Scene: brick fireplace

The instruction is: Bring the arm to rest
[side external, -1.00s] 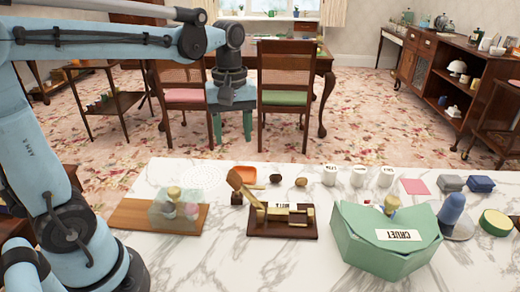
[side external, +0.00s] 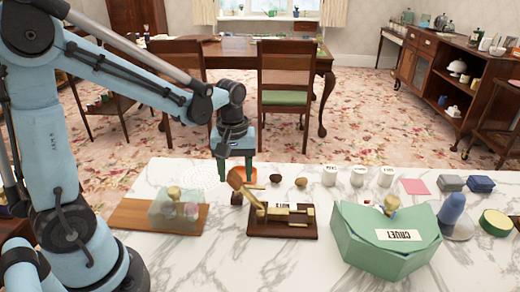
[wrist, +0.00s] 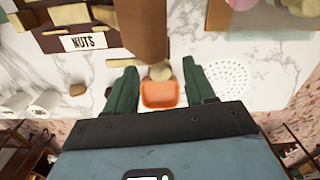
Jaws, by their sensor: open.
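My gripper (side external: 238,173) is above the back edge of the marble table, over the small orange dish, pointing down. In the wrist view its two green fingers (wrist: 162,92) are spread apart with nothing held between them. The orange dish (wrist: 160,95) shows in the gap between the fingers, below them. In the side view the fingers partly hide the dish.
The marble table (side external: 300,258) holds a nutcracker on a dark board (side external: 283,229), a wooden board with a clear box (side external: 130,214), a green CRUET box (side external: 360,262), white cups (side external: 357,176) and two nuts (side external: 276,178). Chairs (side external: 285,95) stand behind.

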